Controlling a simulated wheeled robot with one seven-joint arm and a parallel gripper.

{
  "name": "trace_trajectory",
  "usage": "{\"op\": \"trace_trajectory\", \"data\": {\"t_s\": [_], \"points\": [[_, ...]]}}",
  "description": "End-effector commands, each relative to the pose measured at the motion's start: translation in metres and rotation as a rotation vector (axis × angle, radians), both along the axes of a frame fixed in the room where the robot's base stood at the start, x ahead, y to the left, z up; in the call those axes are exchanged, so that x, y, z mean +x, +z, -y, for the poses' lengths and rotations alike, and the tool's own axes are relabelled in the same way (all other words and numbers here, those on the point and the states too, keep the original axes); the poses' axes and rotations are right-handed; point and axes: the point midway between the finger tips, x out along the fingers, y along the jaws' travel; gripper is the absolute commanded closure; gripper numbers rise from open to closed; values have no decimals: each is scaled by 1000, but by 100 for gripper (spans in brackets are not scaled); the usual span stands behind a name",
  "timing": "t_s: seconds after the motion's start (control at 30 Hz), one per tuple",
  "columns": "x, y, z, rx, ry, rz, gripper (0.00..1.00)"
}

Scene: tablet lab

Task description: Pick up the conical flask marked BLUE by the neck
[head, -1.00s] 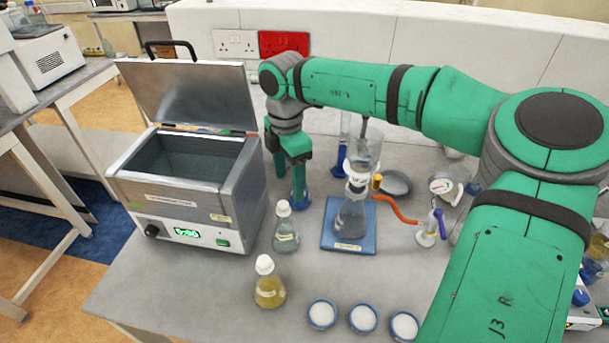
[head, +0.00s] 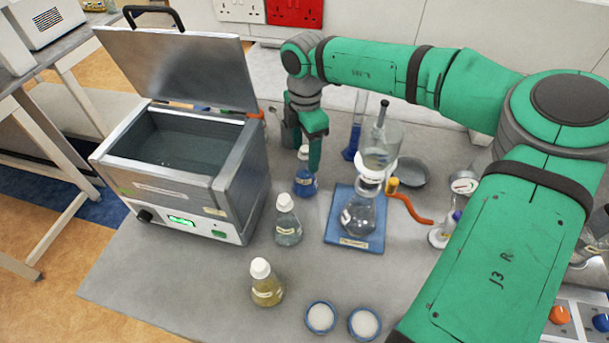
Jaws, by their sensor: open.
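A small conical flask with blue liquid (head: 305,184) stands upright on the bench, right of the metal water bath. It has a pale cap and a small label too small to read. My gripper (head: 304,156) points down at the flask's neck with its jaws open. One green finger shows right of the cap and partly covers the neck; the other is left of and behind it. I cannot tell whether the fingers touch the flask.
The water bath (head: 233,193) stands open at left. A flask with clear liquid (head: 288,228) and one with yellow liquid (head: 266,289) stand in front. A measuring cylinder (head: 357,125) stands behind.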

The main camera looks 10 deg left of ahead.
Motion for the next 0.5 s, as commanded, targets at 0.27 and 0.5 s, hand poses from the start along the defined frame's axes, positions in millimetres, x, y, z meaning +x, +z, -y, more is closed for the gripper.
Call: {"op": "trace_trajectory", "data": {"t_s": [0.27,0.5], "points": [[-1,-23,-6,1,10,-2,39],[0,-53,-4,1,8,-1,39]]}}
